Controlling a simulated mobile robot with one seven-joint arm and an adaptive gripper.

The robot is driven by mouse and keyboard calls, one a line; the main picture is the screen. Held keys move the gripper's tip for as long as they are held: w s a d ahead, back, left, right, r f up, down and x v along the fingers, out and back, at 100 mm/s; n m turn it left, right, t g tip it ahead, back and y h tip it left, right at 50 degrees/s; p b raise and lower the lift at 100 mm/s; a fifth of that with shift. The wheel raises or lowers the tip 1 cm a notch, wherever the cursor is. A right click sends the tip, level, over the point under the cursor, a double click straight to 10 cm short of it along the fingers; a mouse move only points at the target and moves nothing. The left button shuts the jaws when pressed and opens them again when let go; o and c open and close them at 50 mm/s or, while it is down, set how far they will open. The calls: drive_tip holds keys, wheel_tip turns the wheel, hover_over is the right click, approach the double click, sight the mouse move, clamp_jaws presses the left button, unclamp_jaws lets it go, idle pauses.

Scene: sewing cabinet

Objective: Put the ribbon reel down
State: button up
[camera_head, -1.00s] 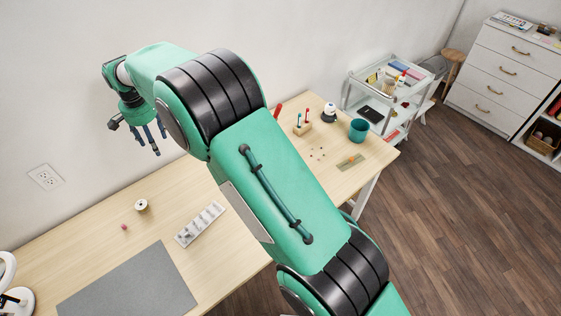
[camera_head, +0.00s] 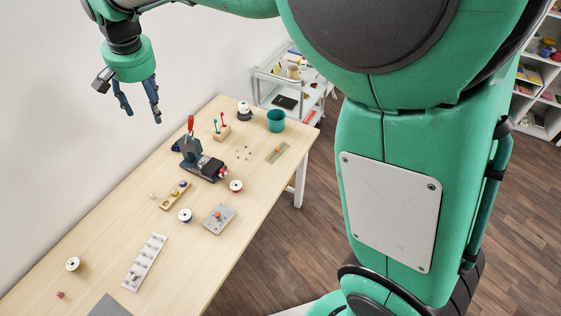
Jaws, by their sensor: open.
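My gripper (camera_head: 142,116) is open and empty, high above the table at the upper left, with its fingers pointing down. I cannot tell which one is the ribbon reel. None of them is in or touching my gripper.
A dark machine with a red handle (camera_head: 202,162) stands mid-table. Near it are a grey block (camera_head: 218,219), a small wooden rack (camera_head: 174,195) and a pale strip tray (camera_head: 145,262). A teal cup (camera_head: 276,120) stands at the far end, before a white cart (camera_head: 290,82).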

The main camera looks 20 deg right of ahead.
drive_tip(key=s+d+r+t, duration=0.1)
drive_tip(key=s+d+r, duration=0.1)
drive_tip(key=s+d, duration=0.45)
drive_tip(key=s+d+r, duration=0.2)
drive_tip(key=s+d, duration=0.1)
drive_tip(key=d, duration=0.6)
drive_tip(key=s+d+r+t, duration=0.15)
drive_tip(key=s+d, duration=0.25)
drive_tip(key=d, duration=0.4)
drive_tip(key=s+d+f, duration=0.2)
drive_tip(key=s+d, duration=0.4)
drive_tip(key=s, duration=0.3)
drive_tip(key=s+d+f+h, duration=0.1)
drive_tip(key=s+d+f, duration=0.2)
drive_tip(key=s+d, duration=0.4)
drive_tip(key=s, duration=0.3)
drive_tip(key=shift+d+f+m+t, duration=0.2)
drive_tip(key=shift+f+m+t, duration=0.05)
drive_tip(key=shift+m+t, duration=0.1)
drive_tip(key=shift+f, duration=0.1)
drive_tip(key=shift+f+b, duration=0.5)
drive_tip(key=shift+b, duration=0.1)
drive_tip(key=shift+o, duration=0.5)
